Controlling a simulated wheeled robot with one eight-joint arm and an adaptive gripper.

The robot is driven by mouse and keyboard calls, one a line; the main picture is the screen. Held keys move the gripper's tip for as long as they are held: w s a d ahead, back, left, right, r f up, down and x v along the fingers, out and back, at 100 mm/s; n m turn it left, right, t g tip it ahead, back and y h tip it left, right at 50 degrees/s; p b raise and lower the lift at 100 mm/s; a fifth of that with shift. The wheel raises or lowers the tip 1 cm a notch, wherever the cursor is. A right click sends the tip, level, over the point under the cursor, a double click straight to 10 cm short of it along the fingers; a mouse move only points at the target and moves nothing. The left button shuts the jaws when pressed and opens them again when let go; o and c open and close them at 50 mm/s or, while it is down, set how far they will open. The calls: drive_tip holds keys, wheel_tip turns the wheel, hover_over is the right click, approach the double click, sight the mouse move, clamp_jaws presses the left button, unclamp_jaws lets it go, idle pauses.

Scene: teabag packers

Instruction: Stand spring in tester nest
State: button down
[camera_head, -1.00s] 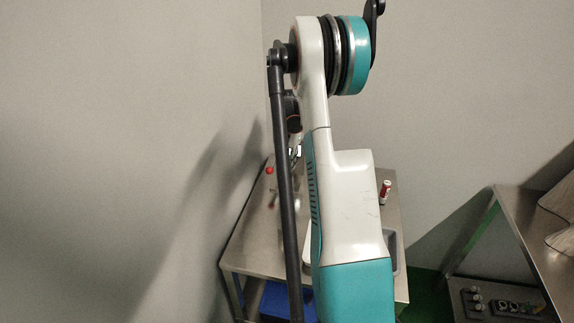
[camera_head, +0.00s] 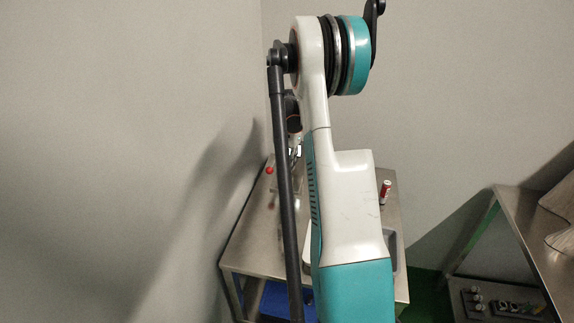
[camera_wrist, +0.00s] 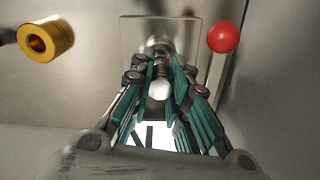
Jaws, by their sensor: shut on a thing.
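In the wrist view my gripper (camera_wrist: 160,78) has its teal-padded fingers closed around a dark metal spring (camera_wrist: 161,68). The spring appears upright. Beyond it is the tester's pale metal plate (camera_wrist: 133,38), with a red ball knob (camera_wrist: 223,37) to the right. The nest is hidden behind the spring and fingertips, so I cannot tell whether the spring is seated in it. In the head view my arm hides most of the tester and the spring; the red knob (camera_head: 269,170) shows at the table's back left.
A brass-coloured ring-shaped part (camera_wrist: 45,40) is at upper left in the wrist view. In the head view, the steel table (camera_head: 250,241) carries a red-and-white cylinder (camera_head: 385,191) at right. A blue bin (camera_head: 287,303) is below. Another bench (camera_head: 520,235) stands at right. Walls close off the back.

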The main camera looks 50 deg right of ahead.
drive_tip(key=shift+f+b, duration=0.7)
drive_tip(key=shift+f, duration=0.35)
drive_tip(key=c, duration=1.5)
unclamp_jaws()
drive_tip(key=shift+o, duration=0.2)
wheel_tip(320, 180, up, 12)
